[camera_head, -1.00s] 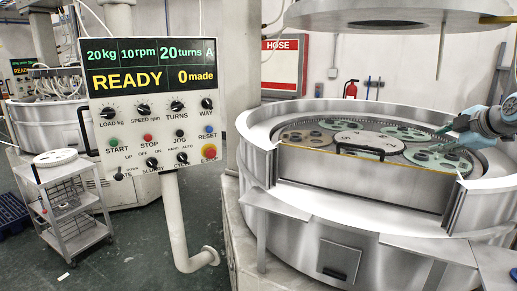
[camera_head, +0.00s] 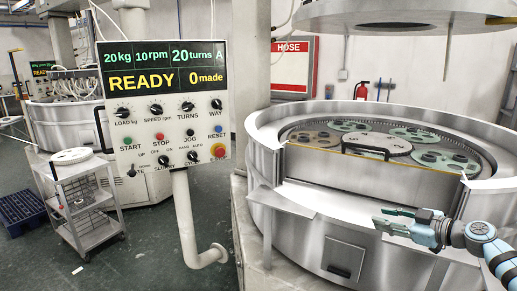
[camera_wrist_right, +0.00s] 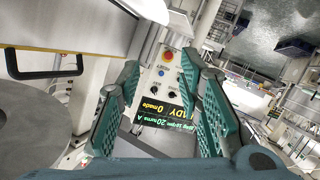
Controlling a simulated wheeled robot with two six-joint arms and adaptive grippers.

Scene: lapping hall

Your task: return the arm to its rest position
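My right gripper (camera_head: 384,221) is in front of the lapping machine's steel wall (camera_head: 310,232), at the lower right of the head view. Its two teal fingers are spread apart with nothing between them. In the right wrist view my right gripper (camera_wrist_right: 168,95) also shows open, with the control panel (camera_wrist_right: 160,80) visible beyond the gap. The forearm comes in from the lower right corner. My left gripper is not in view.
The upper plate (camera_head: 400,15) hangs above. The control panel (camera_head: 165,100) reads READY, 0 made. A small cart (camera_head: 82,198) stands at left on open floor.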

